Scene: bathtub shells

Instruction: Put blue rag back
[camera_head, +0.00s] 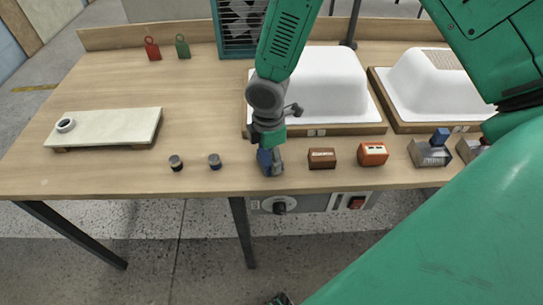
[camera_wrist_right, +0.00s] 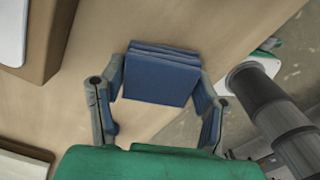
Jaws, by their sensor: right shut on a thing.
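The blue rag (camera_wrist_right: 160,78) is a folded blue piece between the fingers of my right gripper (camera_wrist_right: 158,88) in the right wrist view. In the head view my right gripper (camera_head: 270,160) points down at the front of the wooden table, with the blue rag (camera_head: 264,158) showing at its fingers. The gripper is shut on the rag. I cannot tell whether the rag touches the table. Another blue piece (camera_head: 440,136) stands in a grey box (camera_head: 430,155) at the right. My left gripper does not show clearly.
A brown box (camera_head: 322,158) and an orange box (camera_head: 372,153) stand right of the gripper. Two small dark jars (camera_head: 176,162) (camera_head: 215,161) stand left. White tub shells (camera_head: 325,85) (camera_head: 425,85) sit behind. A pale board (camera_head: 105,128) lies at the left.

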